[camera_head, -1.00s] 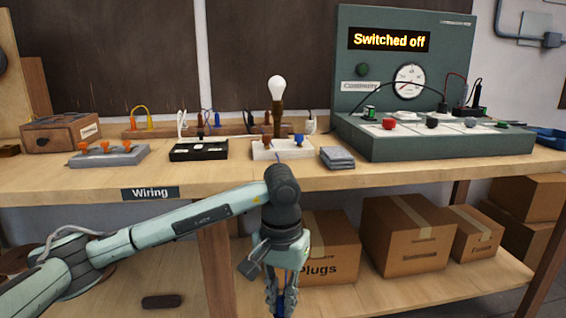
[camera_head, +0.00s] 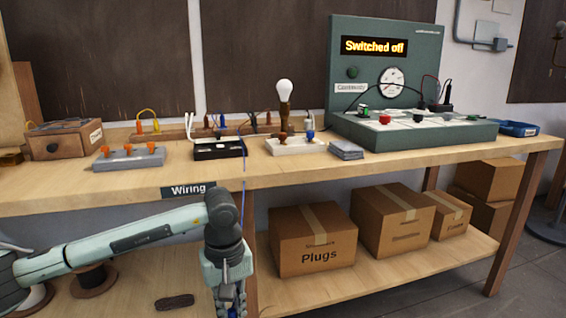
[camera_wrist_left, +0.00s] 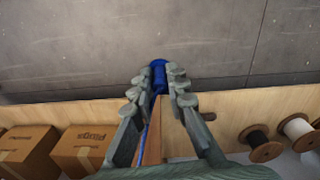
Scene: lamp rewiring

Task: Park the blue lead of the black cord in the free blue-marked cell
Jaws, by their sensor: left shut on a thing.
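My left gripper (camera_head: 230,308) hangs low in front of the bench, at the bottom of the head view. In the left wrist view its fingers (camera_wrist_left: 160,82) are closed around a blue lead end (camera_wrist_left: 158,72). A thin blue wire (camera_head: 243,185) runs from the bench top down past the front edge toward the gripper. It also shows below the fingers in the wrist view (camera_wrist_left: 145,142). A wooden rack (camera_head: 165,135) with orange, yellow and blue leads stands at the back of the bench. Its cell markings are too small to read. My right gripper is out of view.
On the bench (camera_head: 60,185) stand a grey block with orange knobs (camera_head: 128,160), a black block (camera_head: 217,153), a white lamp base (camera_head: 290,147) with a bulb, and a test panel (camera_head: 385,60) reading "Switched off". Boxes (camera_head: 312,240) and spools (camera_head: 95,278) occupy the lower shelf.

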